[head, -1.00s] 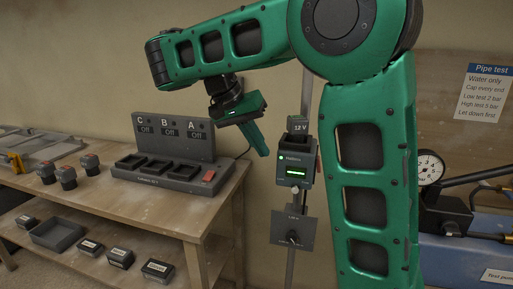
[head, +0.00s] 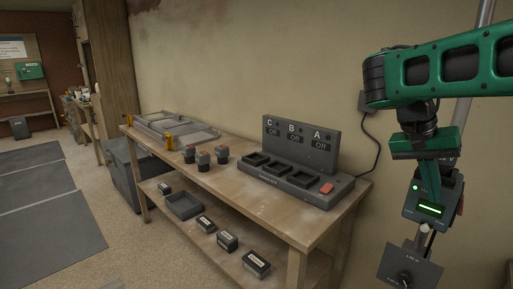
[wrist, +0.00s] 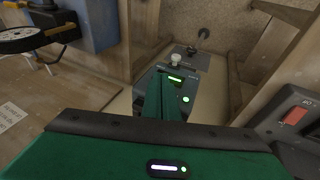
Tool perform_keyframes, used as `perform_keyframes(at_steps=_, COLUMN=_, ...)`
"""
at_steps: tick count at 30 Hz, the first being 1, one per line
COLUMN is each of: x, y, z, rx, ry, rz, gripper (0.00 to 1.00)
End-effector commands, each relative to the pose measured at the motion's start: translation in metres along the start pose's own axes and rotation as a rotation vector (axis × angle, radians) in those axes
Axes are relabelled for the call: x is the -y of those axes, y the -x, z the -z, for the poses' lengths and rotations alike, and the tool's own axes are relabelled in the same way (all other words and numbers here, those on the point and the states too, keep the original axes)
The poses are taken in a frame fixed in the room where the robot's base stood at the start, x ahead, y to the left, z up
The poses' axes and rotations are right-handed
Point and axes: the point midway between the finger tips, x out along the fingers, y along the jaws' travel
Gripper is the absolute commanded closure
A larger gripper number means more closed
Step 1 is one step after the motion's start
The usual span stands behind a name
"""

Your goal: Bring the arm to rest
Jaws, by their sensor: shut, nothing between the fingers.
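My gripper (head: 416,182) hangs from my green arm at the right of the head view, pointing down. Its fingers are together and hold nothing. In the wrist view, the closed green fingers (wrist: 165,102) reach forward from the wide green gripper body. They overlap a grey box with a green lit display (wrist: 176,78) in that picture; I cannot tell how far apart they are. The same box shows in the head view (head: 430,208), just below and behind my gripper. My forearm runs out of the head view's right edge.
A wooden bench (head: 318,222) carries a charger with slots marked C, B, A, all reading "Off" (head: 296,138), and several dark blocks (head: 205,160). Its lower shelf holds an open tray (head: 184,206) and several small boxes. Open floor with grey mats (head: 40,215) lies at the left.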

Motion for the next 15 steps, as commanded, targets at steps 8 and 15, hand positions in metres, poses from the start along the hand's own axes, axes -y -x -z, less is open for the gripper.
perform_keyframes(at_steps=8, x=-0.074, y=-0.076, z=-0.051, rx=0.113, ry=0.104, rz=0.121, gripper=1.0)
perform_keyframes(at_steps=15, x=-0.096, y=-0.122, z=-0.136, rx=0.193, ry=0.181, rz=0.283, gripper=1.0)
